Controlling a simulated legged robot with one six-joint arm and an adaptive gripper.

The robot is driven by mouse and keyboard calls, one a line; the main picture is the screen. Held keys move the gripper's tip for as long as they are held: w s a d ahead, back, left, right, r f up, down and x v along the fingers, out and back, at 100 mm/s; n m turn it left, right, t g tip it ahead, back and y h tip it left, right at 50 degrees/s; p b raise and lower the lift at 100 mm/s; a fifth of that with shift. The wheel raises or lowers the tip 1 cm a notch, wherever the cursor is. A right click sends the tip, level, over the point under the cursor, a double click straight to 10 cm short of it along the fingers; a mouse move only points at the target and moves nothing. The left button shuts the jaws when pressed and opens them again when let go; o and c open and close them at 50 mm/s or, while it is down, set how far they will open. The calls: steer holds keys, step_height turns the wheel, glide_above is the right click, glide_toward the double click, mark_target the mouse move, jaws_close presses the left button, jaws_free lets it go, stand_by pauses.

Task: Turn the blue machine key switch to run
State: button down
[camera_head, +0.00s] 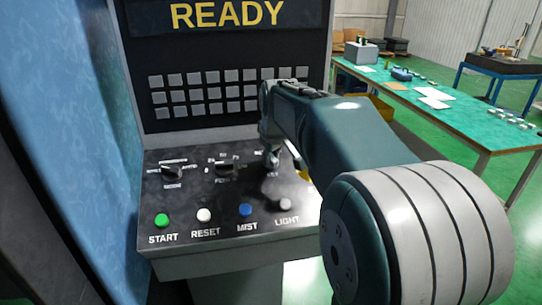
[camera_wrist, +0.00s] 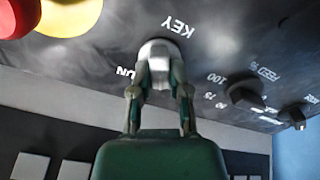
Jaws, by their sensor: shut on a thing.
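The key switch (camera_wrist: 158,47) shows in the wrist view as a round silver collar on the dark panel, beside the word KEY. Part of a second label, ending in UN, shows beside it. My gripper (camera_wrist: 160,75) is shut on the key at the collar, and its fingers hide most of the key. In the head view my gripper (camera_head: 270,158) reaches down to the right part of the sloping control panel (camera_head: 205,215) and covers the switch. I cannot tell the key's exact angle. The blue machine's side (camera_head: 75,110) stands at the left.
Two black dials (camera_head: 172,172) (camera_head: 228,170) sit left of my gripper. Green START (camera_head: 162,220), white RESET (camera_head: 204,215), blue MIST (camera_head: 245,210) and LIGHT (camera_head: 286,205) buttons line the front. A red button (camera_wrist: 15,15) on yellow (camera_wrist: 70,14) is near the switch. The screen (camera_head: 228,18) reads READY.

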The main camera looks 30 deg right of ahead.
steer(key=m, duration=0.6)
steer(key=shift+f, duration=0.15)
steer(key=m, duration=0.5)
steer(key=shift+s+m, duration=0.1)
steer(key=shift+m, duration=0.2)
steer(key=shift+f, duration=0.1)
steer(key=c, duration=0.6)
jaws_free()
steer(key=shift+r, duration=0.2)
steer(key=shift+r, duration=0.3)
steer(key=v, duration=1.1)
